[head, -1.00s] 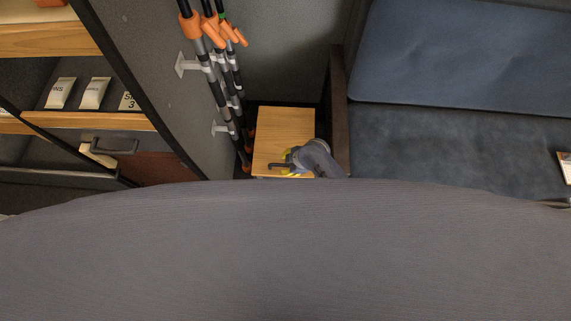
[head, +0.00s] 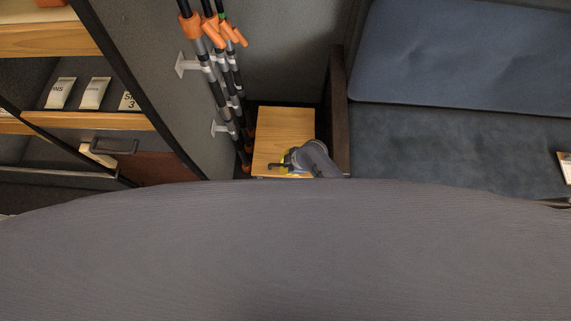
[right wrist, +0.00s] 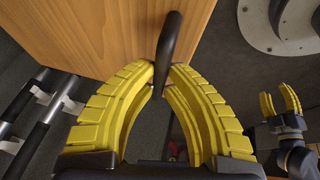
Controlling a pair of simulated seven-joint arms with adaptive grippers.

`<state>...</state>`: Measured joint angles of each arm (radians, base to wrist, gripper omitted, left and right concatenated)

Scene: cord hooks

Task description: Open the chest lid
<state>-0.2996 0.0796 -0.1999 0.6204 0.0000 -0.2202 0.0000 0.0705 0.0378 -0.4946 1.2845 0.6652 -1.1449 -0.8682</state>
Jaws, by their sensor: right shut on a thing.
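The chest's light wooden lid (head: 284,125) shows in the head view, in the nook between the poles and the sofa. It looks closed from above. In the right wrist view the wooden panel (right wrist: 100,35) fills the top left, with a dark bar handle (right wrist: 168,40) standing out from it. My right gripper (right wrist: 162,78) has its yellow fingers closed around the handle's lower end. In the head view it (head: 282,162) is small and partly hidden at the lid's near edge. My left gripper (right wrist: 279,95) shows at the right wrist view's right edge, fingers apart and empty.
A dark sofa frame (head: 338,115) stands close to the chest's right side. Several poles with orange clips (head: 190,25) hang on the left wall. A shelf (head: 90,120) is at far left. A large grey surface blocks the lower head view.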

